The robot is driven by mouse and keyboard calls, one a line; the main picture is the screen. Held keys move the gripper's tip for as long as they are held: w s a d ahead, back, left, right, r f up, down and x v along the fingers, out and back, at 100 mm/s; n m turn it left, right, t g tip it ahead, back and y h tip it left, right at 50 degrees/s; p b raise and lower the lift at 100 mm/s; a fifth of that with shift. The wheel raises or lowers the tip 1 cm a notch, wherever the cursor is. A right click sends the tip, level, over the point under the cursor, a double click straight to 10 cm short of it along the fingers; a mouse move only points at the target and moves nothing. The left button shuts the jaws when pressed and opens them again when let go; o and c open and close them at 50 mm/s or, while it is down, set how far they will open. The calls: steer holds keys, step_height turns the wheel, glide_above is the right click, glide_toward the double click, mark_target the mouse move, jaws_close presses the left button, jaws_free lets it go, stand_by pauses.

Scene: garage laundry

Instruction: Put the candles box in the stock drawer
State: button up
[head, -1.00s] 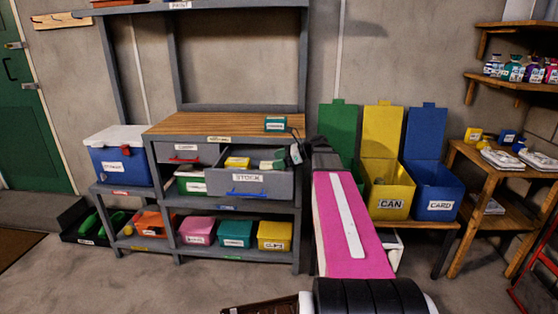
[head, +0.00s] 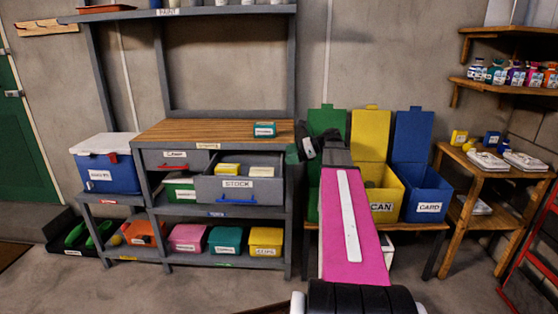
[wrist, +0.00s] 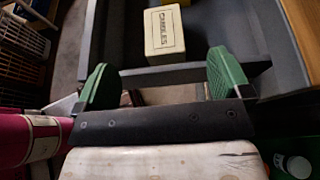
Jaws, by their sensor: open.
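The candles box (wrist: 165,31) is pale cream with a dark CANDLES label; it sits inside the open stock drawer (wrist: 147,77) in the wrist view. In the head view, the candles box (head: 262,171) shows at the right inside the grey stock drawer (head: 205,190), which is pulled out and has a blue handle. My gripper (head: 300,152) is at the drawer's right side, clear of the box. In the wrist view its green fingers (wrist: 162,78) are spread wide with nothing between them, and the box lies beyond them, apart from both.
Another yellow box (head: 228,169) lies in the drawer, left of the candles box. A teal box (head: 264,130) stands on the wooden worktop (head: 200,130). The can bin (head: 386,205) and card bin (head: 428,203) stand to the right, behind my arm.

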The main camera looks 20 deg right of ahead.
steer(key=shift+v, duration=1.2)
stand_by(0.4)
